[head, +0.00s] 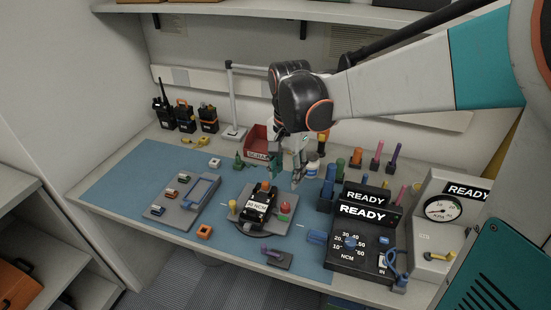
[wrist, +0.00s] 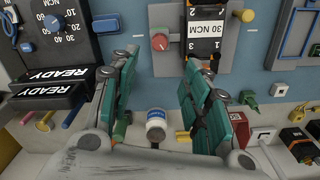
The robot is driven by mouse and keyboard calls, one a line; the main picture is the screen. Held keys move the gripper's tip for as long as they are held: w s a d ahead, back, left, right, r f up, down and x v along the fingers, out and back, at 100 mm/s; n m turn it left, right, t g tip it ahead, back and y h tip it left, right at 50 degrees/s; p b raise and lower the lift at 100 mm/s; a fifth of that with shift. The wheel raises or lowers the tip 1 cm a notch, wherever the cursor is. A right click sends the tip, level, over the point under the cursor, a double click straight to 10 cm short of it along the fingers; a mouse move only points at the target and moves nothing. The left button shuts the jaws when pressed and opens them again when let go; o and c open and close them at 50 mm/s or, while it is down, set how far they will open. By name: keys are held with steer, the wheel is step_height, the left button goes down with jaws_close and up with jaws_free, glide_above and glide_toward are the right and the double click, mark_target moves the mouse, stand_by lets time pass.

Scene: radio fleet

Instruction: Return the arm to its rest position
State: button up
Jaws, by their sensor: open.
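My arm reaches in from the upper right in the head view, bent over the back of the bench. My gripper (head: 287,173) hangs below it, above the mat, with its teal fingers apart. In the wrist view my gripper (wrist: 158,62) is open, with nothing between its fingers. Past the fingers there, the grey fixture (wrist: 171,62) holds a black device labelled 30 NCM (wrist: 205,30). The fixture also shows in the head view (head: 273,227), in front of my gripper. A small white and blue bottle (wrist: 155,128) stands beyond the bench mat.
A red scrap bin (head: 257,146) and a lamp post (head: 230,95) stand behind my gripper. Radios (head: 184,117) stand at the back left. Tool holders and a READY torque unit (head: 362,245) crowd the right. A shelf (head: 300,14) overhangs the bench. The mat's left end (head: 120,180) is clear.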

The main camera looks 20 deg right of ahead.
steer(key=s+r+n+t, duration=0.2)
steer(key=s+n+t, duration=0.1)
steer(key=s+n, duration=0.2)
steer(key=s+r+n+t, duration=0.3)
steer(key=s+n+t, duration=0.1)
steer(key=s, duration=0.5)
steer(key=shift+s+n, duration=0.4)
steer(key=shift+n, duration=0.4)
steer(key=shift+d, duration=0.1)
stand_by(0.5)
